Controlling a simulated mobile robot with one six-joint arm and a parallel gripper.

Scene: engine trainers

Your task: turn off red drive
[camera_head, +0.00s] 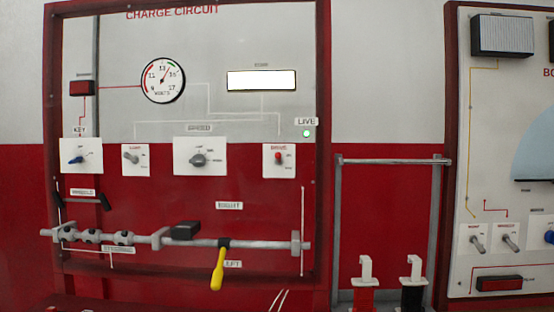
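The trainer board headed CHARGE CIRCUIT (250,120) fills the left and middle of the view. A switch with a red knob (278,156) sits on a white plate at its right side; the small label is too blurred to read. A green lamp (307,134) marked LIVE is lit just above and right of it. No label reading "drive" can be made out, so I cannot tell for certain which control is the red drive. My gripper is not in view, and nothing touches the red-knobbed switch.
Left of it are a grey rotary knob (198,159), a grey switch (131,157) and a blue key knob (77,159). Below runs a grey horizontal shaft (270,244) with a yellow lever (218,268). Red (364,296) and black (412,295) posts stand right; another board (500,130) is beyond.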

